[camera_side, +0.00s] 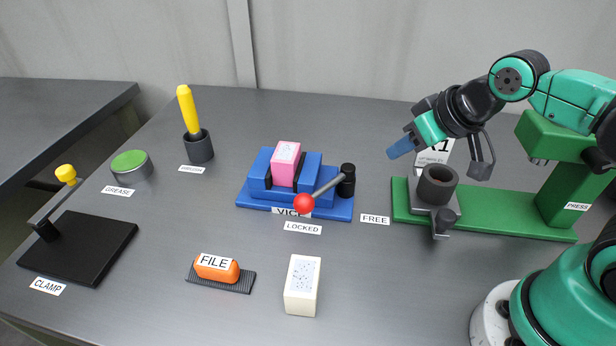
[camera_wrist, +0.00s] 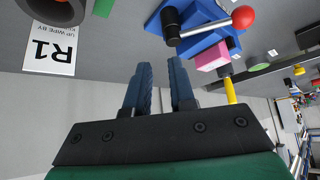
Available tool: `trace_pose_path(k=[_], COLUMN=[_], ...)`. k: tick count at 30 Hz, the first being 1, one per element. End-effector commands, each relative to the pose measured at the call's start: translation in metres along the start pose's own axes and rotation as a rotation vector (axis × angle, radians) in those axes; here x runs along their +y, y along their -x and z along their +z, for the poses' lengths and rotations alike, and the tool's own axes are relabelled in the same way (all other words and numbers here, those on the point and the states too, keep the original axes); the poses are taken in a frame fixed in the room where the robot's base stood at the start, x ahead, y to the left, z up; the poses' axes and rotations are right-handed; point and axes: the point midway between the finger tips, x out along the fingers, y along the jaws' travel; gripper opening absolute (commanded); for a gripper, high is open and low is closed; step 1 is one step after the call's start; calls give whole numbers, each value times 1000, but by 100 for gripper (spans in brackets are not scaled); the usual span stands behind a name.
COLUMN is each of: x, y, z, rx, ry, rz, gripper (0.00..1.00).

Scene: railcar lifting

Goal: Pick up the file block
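The file block (camera_side: 218,273) is an orange rounded handle with a white FILE label, on a dark ridged base that lies flat on the table at the front, left of the middle. It is not seen in the wrist view. My gripper (camera_side: 398,150) is up in the air at the right, above and beside the press, far from the file. In the wrist view my gripper (camera_wrist: 158,68) shows two blue fingers apart with nothing between them.
A cream block (camera_side: 302,286) stands just right of the file. The blue vice (camera_side: 327,206), holding a pink block (camera_side: 285,165), has a red-knobbed lever. The green press (camera_side: 510,214) is at right; the black clamp (camera_side: 85,245) at left. Table around the file's front is clear.

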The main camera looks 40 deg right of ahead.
Motion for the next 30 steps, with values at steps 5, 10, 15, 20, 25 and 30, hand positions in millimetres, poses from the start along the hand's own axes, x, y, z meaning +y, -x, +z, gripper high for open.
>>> trace_pose_path(k=[5, 10, 15, 20, 25, 30], x=[0, 0, -3, -26, -79, -143], y=[0, 0, 0, -3, -16, -39], z=[0, 0, -2, -20, -44, -53], rx=[0, 0, -6, -60, -169, -279], ry=[0, 0, 10, 87, 242, 412], rz=[0, 0, -6, -54, -134, -203], gripper=[71, 71, 71, 71, 71, 71])
